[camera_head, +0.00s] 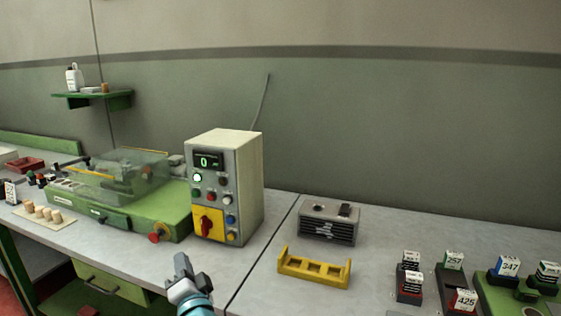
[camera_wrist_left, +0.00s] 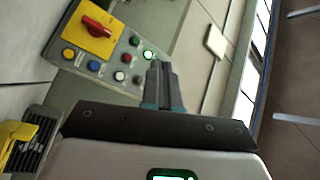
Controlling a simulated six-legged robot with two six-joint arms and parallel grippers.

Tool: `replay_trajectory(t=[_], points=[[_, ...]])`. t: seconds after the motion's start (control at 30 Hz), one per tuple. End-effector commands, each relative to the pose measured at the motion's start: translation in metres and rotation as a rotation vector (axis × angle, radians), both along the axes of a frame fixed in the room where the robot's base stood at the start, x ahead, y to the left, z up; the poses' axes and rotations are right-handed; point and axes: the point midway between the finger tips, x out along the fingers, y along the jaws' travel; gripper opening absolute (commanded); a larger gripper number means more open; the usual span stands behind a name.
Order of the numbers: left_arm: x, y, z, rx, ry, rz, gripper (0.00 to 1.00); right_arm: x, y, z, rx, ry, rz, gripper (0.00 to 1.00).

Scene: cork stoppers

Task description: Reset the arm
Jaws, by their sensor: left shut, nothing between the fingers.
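My left gripper (camera_head: 183,267) is low in the middle of the head view, above the bench's front edge and in front of the control box (camera_head: 226,188). Its fingers are together, with nothing between them. In the left wrist view my gripper (camera_wrist_left: 157,68) points toward the box's button panel (camera_wrist_left: 105,55), apart from it as far as I can tell. The panel has a red switch on a yellow plate and a lit green button. Several cork stoppers (camera_head: 40,211) stand at the left on the bench. My right gripper does not show.
A green machine with a clear cover (camera_head: 130,180) stands left of the box. A yellow holder (camera_head: 314,268) and a grey vented unit (camera_head: 328,222) are to the right. Numbered card blocks (camera_head: 463,300) fill the right end. A shelf (camera_head: 93,100) hangs on the wall.

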Motion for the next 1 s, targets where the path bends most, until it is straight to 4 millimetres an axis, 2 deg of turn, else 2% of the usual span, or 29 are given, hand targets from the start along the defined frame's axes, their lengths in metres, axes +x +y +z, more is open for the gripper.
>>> replay_trajectory(t=[0.1,0.27,0.37,0.47,0.57,0.6,0.67,0.7,0.77,0.8,0.9,1.0], points=[[-0.003,0.017,-0.032,0.015,0.078,0.019,0.00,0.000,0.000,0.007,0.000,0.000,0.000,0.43],[-0.012,0.027,-0.088,0.012,0.219,-0.018,0.00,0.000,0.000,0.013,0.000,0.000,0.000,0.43],[-0.025,0.028,-0.131,-0.043,0.322,-0.069,0.00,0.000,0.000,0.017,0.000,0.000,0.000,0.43],[-0.048,0.022,-0.185,-0.168,0.453,-0.141,0.00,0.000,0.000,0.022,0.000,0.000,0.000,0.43],[-0.091,0.007,-0.248,-0.380,0.622,-0.208,0.00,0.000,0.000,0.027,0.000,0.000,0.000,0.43],[-0.113,-0.002,-0.273,-0.491,0.697,-0.227,0.00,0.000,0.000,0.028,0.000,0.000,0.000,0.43],[-0.150,-0.019,-0.304,-0.665,0.811,-0.238,0.00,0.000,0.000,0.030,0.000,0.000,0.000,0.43],[-0.177,-0.031,-0.321,-0.786,0.888,-0.231,0.00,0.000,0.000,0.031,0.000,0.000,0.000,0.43],[-0.220,-0.049,-0.340,-0.970,1.002,-0.196,0.00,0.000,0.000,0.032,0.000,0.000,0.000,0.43],[-0.248,-0.062,-0.349,-1.086,1.078,-0.160,0.00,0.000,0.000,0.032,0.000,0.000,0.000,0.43],[-0.307,-0.088,-0.357,-1.341,1.236,-0.014,0.00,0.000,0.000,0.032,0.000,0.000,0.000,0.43],[-0.338,-0.098,-0.357,-1.505,1.301,0.148,0.00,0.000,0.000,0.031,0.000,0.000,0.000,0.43]])
